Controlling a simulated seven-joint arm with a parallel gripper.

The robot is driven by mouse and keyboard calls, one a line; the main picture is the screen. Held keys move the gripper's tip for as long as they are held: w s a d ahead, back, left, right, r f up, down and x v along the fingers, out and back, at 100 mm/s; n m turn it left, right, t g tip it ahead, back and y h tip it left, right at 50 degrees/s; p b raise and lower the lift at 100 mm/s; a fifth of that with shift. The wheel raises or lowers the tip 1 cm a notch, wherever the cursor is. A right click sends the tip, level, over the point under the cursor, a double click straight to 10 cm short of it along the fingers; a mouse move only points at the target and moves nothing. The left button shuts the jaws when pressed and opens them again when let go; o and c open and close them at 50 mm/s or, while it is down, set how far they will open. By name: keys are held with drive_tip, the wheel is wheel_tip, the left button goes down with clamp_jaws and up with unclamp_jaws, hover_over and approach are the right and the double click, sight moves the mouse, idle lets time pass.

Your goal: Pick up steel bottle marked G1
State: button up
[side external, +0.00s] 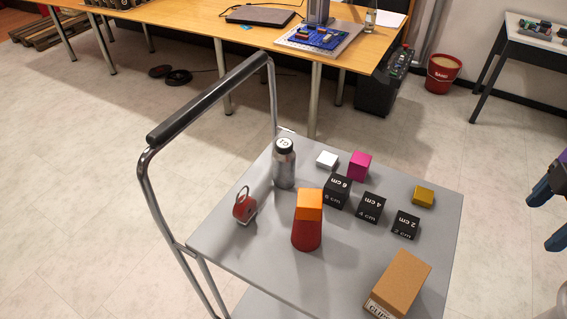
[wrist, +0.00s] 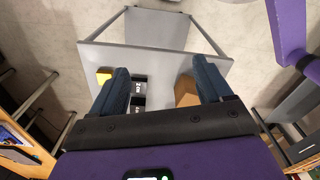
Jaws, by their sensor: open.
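The steel bottle (side external: 284,170) stands upright near the far left edge of the grey cart top, close to the rail. It has a black cap with a white round label on top; the marking is too small to read surely. My gripper (side external: 541,222) is at the right edge of the side external view, off the cart and well away from the bottle. In the wrist view my gripper (wrist: 160,75) shows its two blue fingers wide apart with nothing held between them. I cannot make out the bottle in the wrist view.
The cart top (side external: 350,265) also holds a red-orange object (side external: 307,222), a red tagged item (side external: 244,207), black cubes (side external: 370,207), a magenta cube (side external: 360,166), a white block (side external: 327,159), a yellow block (side external: 424,195) and a cardboard box (side external: 402,280). A rail (side external: 212,98) rises beside the bottle.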

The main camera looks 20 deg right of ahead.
drive_tip(key=shift+c, duration=0.7)
drive_tip(key=m+t+y, duration=0.6)
drive_tip(key=t+y, duration=0.1)
drive_tip(key=t, duration=0.4)
approach(279, 144)
drive_tip(key=x, duration=0.7)
drive_tip(key=d+f+x, duration=0.1)
drive_tip(key=x, duration=0.3)
drive_tip(key=shift+w+a, duration=0.1)
drive_tip(key=shift+w, duration=0.25)
